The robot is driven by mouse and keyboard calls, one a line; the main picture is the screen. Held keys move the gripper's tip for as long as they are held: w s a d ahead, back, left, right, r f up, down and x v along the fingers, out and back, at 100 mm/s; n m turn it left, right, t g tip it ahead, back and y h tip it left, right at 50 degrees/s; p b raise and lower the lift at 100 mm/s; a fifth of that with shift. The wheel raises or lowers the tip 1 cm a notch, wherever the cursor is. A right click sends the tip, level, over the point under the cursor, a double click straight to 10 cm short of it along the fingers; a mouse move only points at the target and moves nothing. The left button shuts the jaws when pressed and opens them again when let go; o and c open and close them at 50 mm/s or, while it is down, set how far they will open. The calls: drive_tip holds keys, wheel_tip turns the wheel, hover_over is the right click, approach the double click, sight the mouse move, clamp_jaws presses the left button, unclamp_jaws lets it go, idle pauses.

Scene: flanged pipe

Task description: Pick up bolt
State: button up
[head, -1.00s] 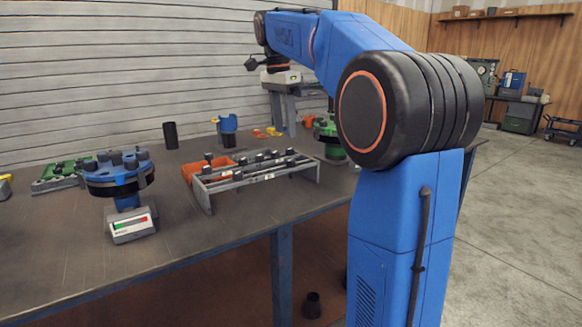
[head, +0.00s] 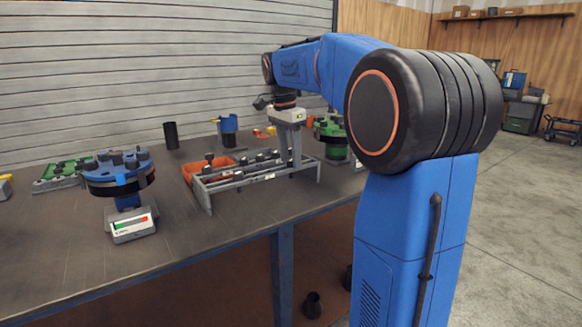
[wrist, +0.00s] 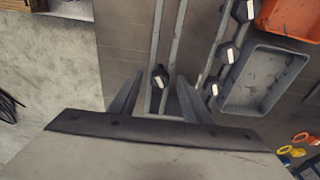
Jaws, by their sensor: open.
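My gripper (head: 290,160) is over the right part of a grey bolt rack (head: 210,190), pointing down. In the wrist view my gripper (wrist: 157,92) is open, with its two fingers apart. A dark hex-headed bolt (wrist: 159,77) with a white mark sits on the rack rails (wrist: 156,40), between the fingertips in this view. I cannot tell how far the fingertips are above it. Several more bolts (wrist: 226,53) stand in a row to the right.
An orange bin (head: 193,171) is behind the rack, beside a grey tray (wrist: 262,80). A blue flanged piece (head: 118,176) stands at left, and a green one (head: 335,150) is close to the right of my gripper. The bench front (head: 180,240) is clear.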

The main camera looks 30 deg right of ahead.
sight(290, 160)
drive_tip(key=shift+c, duration=0.6)
clamp_jaws()
drive_tip(key=shift+r, duration=0.15)
wheel_tip(290, 160, up, 10)
